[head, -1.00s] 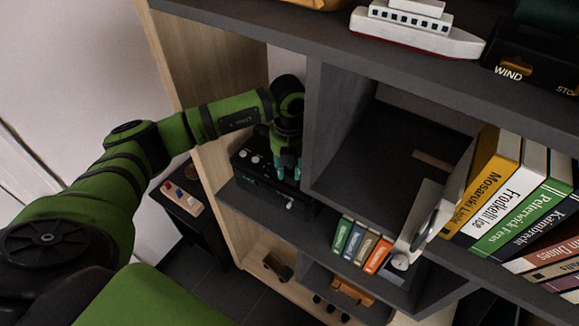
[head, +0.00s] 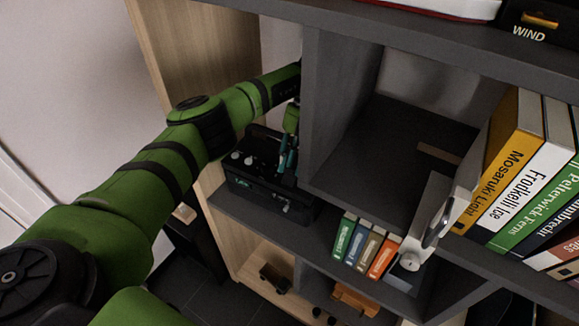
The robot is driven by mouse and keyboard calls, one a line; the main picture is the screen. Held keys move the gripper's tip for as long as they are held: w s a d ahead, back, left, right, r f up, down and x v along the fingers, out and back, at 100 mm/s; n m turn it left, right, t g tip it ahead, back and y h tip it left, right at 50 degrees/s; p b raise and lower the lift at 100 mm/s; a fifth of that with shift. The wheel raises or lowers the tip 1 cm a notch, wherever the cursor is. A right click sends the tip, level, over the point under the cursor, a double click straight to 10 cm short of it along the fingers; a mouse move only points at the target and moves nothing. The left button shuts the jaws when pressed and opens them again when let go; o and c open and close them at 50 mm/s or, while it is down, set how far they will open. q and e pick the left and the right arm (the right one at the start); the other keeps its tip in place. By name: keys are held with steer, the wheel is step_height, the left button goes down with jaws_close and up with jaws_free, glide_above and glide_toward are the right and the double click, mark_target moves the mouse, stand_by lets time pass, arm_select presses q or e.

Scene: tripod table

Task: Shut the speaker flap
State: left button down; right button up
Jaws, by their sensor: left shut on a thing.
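The black speaker (head: 250,192) stands in the left compartment of the dark shelf, with pale knobs along its upper face and a small light knob low on its front. My left gripper (head: 286,160), with teal fingertips, points down at the speaker's right part and is shut on its flap. The flap is mostly hidden behind the fingers, so its angle is hard to tell. The shelf's upright panel hides part of my left wrist. My right gripper is not in view.
The dark upright panel (head: 331,110) stands close to the right of my left gripper. Small coloured books (head: 365,246) and a white device (head: 425,232) are to the lower right. Large books (head: 508,165) fill the far right. The middle compartment is largely empty.

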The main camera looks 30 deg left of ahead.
arm_select(q)
steer(key=shift+w+d+f, duration=0.1)
steer(key=shift+d, duration=0.05)
stand_by(0.3)
steer(key=c, duration=1.1)
jaws_free()
